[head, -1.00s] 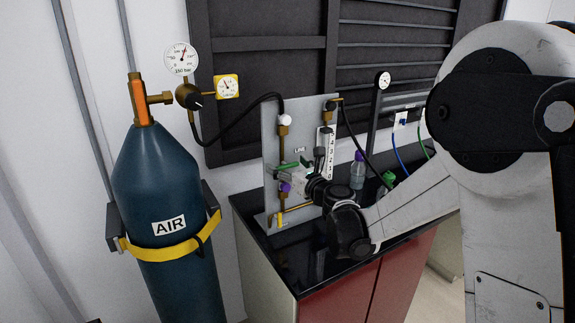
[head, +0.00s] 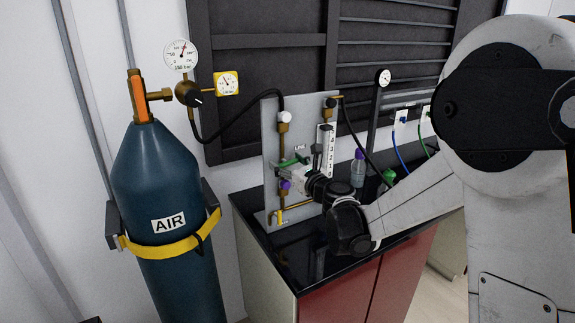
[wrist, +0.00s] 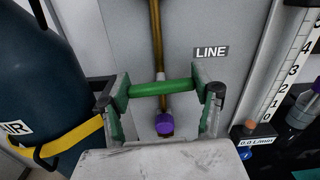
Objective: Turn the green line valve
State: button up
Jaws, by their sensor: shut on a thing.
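The green line valve handle (wrist: 160,88) lies crosswise in front of a brass pipe in the wrist view, left of the LINE label (wrist: 211,52). My gripper (wrist: 160,96) is shut on it, with one finger at each end of the bar. In the head view the green handle (head: 293,161) shows at the panel, partly hidden by my gripper (head: 292,172). The valve body behind the handle is mostly hidden.
A purple knob (wrist: 164,124) sits just below the handle on the same pipe. A flowmeter scale (wrist: 292,70) stands to the right. The blue AIR cylinder (head: 168,200) with a yellow strap stands left. A bottle (head: 358,170) stands on the black bench right of the panel.

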jog(key=n+b, duration=0.2)
jog(key=n, duration=0.1)
jog(key=shift+f, duration=0.15)
jog(key=n+b, duration=0.3)
jog(key=n, duration=0.1)
jog(key=shift+s+a+n, duration=0.1)
jog(key=shift+n, duration=0.3)
jog(key=n+b, duration=0.1)
jog(key=n, duration=0.3)
jog(key=shift+b, duration=0.4)
jog(key=shift+n+b, duration=0.55)
jog(key=shift+n, duration=1.35)
jog(key=o, duration=1.2)
